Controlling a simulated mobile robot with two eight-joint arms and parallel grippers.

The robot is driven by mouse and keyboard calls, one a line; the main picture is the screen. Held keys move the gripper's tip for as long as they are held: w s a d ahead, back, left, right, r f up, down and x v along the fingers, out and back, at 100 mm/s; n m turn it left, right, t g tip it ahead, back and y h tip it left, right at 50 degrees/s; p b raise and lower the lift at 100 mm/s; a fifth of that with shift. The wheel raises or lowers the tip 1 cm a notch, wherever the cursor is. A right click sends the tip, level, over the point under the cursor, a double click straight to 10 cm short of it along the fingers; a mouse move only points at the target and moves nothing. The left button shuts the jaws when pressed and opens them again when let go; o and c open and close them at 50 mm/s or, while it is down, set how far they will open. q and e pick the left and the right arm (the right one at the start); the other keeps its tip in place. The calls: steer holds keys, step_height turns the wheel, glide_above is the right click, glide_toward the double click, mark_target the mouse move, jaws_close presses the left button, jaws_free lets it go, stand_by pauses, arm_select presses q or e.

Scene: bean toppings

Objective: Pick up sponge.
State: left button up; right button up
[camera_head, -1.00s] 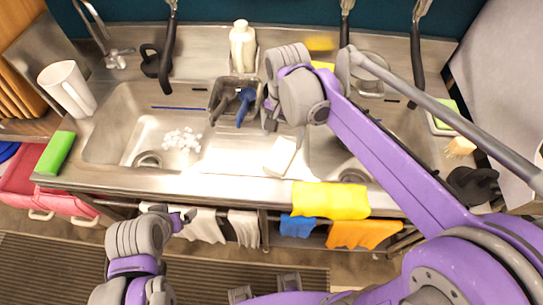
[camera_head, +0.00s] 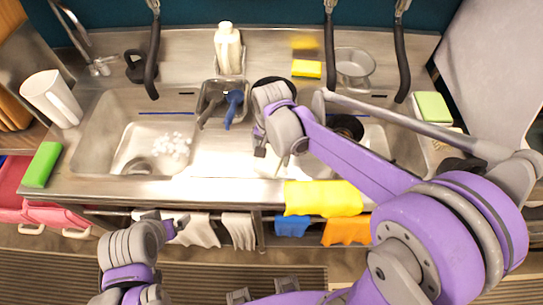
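Several sponge-like blocks are in view. A bright green block (camera_head: 42,165) lies on the left end of the counter. A small yellow block (camera_head: 307,69) lies on the ledge behind the sink, and a pale green one (camera_head: 433,107) lies at the right. My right gripper (camera_head: 271,152) points down over the middle of the sink, in front of the small grey caddy and apart from all three blocks. Its fingers are partly hidden, so I cannot tell whether they are open or hold anything. My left gripper (camera_head: 178,224) is low, in front of the counter, its opening unclear.
A blue-handled brush (camera_head: 233,104) stands in the caddy (camera_head: 211,98), with a white bottle (camera_head: 228,48) behind. A white pitcher (camera_head: 52,98) stands at the left. White bits (camera_head: 172,147) lie in the left basin. A yellow cloth (camera_head: 322,198) hangs over the front edge.

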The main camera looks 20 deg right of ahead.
steer(key=c, duration=1.2)
steer(key=shift+c, duration=0.2)
steer(key=shift+r, duration=0.1)
